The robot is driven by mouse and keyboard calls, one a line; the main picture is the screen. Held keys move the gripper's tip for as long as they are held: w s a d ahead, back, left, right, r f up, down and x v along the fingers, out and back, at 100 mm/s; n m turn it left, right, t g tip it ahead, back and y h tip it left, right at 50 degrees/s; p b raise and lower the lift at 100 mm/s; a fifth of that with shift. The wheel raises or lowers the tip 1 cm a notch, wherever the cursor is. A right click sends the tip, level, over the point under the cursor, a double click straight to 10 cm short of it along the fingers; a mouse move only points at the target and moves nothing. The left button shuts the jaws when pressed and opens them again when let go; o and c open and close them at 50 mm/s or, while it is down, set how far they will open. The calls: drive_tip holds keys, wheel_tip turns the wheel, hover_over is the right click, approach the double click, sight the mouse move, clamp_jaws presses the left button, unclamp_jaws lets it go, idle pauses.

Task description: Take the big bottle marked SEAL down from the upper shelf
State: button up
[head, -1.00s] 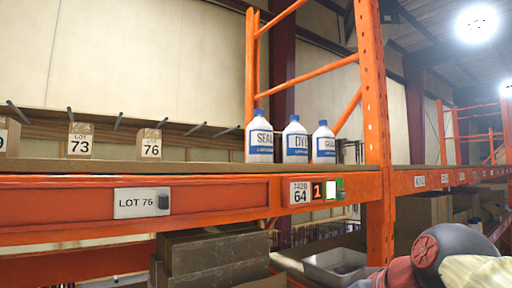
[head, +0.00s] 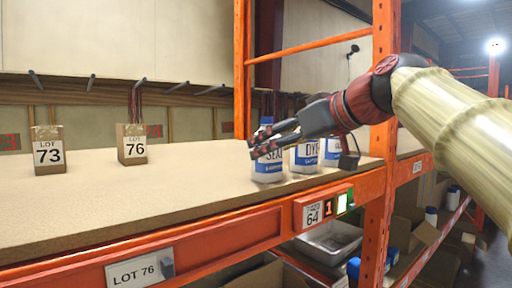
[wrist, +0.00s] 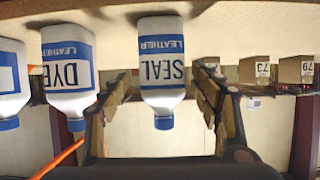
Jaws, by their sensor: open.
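The big white bottle marked SEAL (head: 268,172), with a blue cap and blue label band, stands upright on the upper shelf (head: 190,190). My gripper (head: 262,146) is open at the bottle, its fingers partly covering it in the head view. In the wrist view, which is upside down, the SEAL bottle (wrist: 162,70) shows between the two spread fingers, with its cap toward me. I cannot tell whether either finger touches it.
A DYE bottle (wrist: 68,72) stands close beside the SEAL bottle, and another white bottle (wrist: 10,80) is beyond it. Cartons marked 73 (head: 48,150) and 76 (head: 132,144) stand left on the shelf. An orange upright (head: 384,130) is close to my arm.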

drive_tip(key=shift+s, duration=0.1)
drive_tip(key=p+x, duration=0.1)
drive_tip(key=x, duration=0.1)
drive_tip(key=p+x, duration=0.1)
drive_tip(key=x, duration=0.1)
drive_tip(key=p+x, duration=0.1)
drive_tip(key=x, duration=0.2)
drive_tip(key=shift+s+f, duration=0.2)
drive_tip(key=shift+f, duration=0.1)
drive_tip(key=shift+w+a+f, duration=0.15)
drive_tip(key=shift+w+f, duration=0.05)
drive_tip(key=shift+w, duration=0.15)
drive_tip(key=shift+s+r, duration=0.1)
drive_tip(key=shift+s, duration=0.15)
drive_tip(key=shift+c, duration=0.4)
drive_tip(key=shift+w, duration=0.15)
drive_tip(key=c, duration=1.3)
drive_tip(key=shift+c, duration=0.9)
